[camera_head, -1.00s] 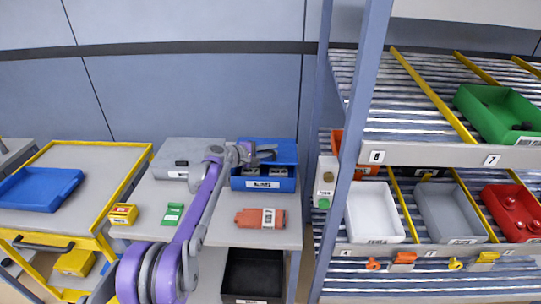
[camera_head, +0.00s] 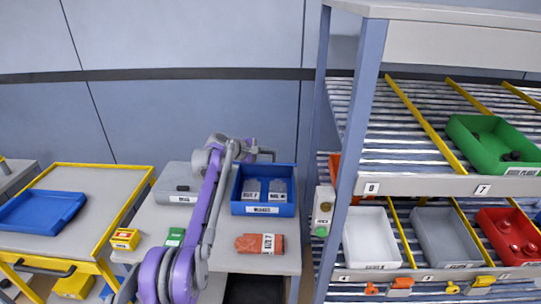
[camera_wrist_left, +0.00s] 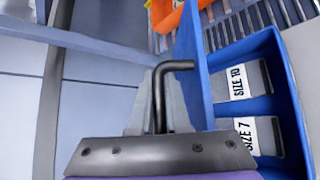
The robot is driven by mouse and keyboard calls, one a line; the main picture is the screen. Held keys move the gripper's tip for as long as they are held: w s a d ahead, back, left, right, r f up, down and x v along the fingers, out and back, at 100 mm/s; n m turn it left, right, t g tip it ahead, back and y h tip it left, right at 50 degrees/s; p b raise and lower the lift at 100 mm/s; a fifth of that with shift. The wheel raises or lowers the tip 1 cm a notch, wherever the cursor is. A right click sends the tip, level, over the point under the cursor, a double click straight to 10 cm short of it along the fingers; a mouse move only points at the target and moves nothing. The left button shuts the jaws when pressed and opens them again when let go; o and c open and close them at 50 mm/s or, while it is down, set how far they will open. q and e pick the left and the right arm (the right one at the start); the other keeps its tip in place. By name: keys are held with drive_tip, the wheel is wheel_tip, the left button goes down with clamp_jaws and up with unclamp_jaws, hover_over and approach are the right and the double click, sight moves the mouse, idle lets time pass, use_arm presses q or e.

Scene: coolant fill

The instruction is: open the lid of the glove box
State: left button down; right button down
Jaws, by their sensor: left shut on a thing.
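The blue glove box (camera_head: 264,210) stands at the back of the grey bench in the head view, with its label on the front. The blue lid (camera_wrist_left: 195,65) stands raised along one side of the box in the wrist view. A dark bent handle (camera_wrist_left: 179,65) reaches to the lid. My left gripper (camera_head: 252,153), also in the wrist view (camera_wrist_left: 157,100), is shut on this handle above the back of the box. My right gripper is not in view.
An orange-red pack (camera_head: 260,244) lies in front of the box. A grey case (camera_head: 176,191) stands left of it, partly behind my arm. A rack post (camera_head: 318,140) and shelves with bins stand close on the right. The wall behind is clear.

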use_arm(q)
drive_tip(key=c, duration=1.2)
unclamp_jaws()
drive_tip(key=shift+o, duration=0.2)
